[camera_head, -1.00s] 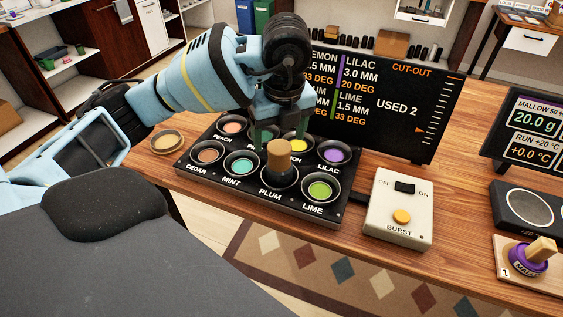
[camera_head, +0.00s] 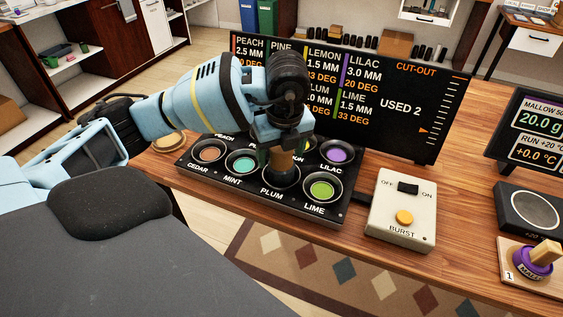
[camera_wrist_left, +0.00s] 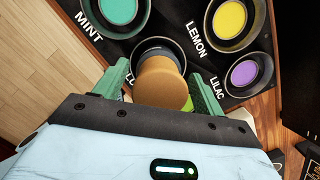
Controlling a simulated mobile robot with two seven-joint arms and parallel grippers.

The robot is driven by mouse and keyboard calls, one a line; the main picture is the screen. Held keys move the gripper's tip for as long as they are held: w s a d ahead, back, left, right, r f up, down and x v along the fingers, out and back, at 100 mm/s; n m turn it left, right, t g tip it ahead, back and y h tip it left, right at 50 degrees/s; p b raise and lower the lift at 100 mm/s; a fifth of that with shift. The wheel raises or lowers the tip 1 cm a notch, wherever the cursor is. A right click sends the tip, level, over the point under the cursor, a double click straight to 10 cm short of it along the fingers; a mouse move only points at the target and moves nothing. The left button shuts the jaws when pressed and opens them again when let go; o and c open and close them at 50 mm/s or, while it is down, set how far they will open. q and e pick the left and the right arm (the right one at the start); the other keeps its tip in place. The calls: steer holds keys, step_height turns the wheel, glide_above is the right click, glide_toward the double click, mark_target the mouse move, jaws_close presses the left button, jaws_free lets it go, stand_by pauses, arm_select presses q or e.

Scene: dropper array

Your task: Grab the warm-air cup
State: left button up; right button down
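A dark cup with a tan round grip (camera_head: 279,163) stands at the PLUM place of the black array; I take it as the warm-air cup. My left gripper (camera_head: 282,153) is right above it, pointing down, and hides the grip's top in the head view. In the left wrist view the tan grip (camera_wrist_left: 160,84) lies between the two green fingers (camera_wrist_left: 162,76). The fingers are spread on either side of it, with narrow gaps. My right gripper is not in view.
The array (camera_head: 240,193) also holds cups of several colours, including CEDAR, MINT, LILAC and LIME. A BURST switch box (camera_head: 402,226) stands to the right. A dark screen (camera_head: 430,110) rises behind. A purple wooden-handled piece (camera_head: 541,255) sits at far right.

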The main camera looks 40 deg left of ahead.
arm_select(q)
steer(key=c, duration=1.2)
steer(key=shift+r, duration=0.1)
steer(key=shift+r, duration=0.5)
step_height(320, 180, up, 2)
steer(key=shift+r, duration=0.15)
steer(key=s+r, duration=0.1)
steer(key=s, duration=1.5)
steer(key=shift+d+r, duration=0.2)
steer(key=shift+r, duration=0.1)
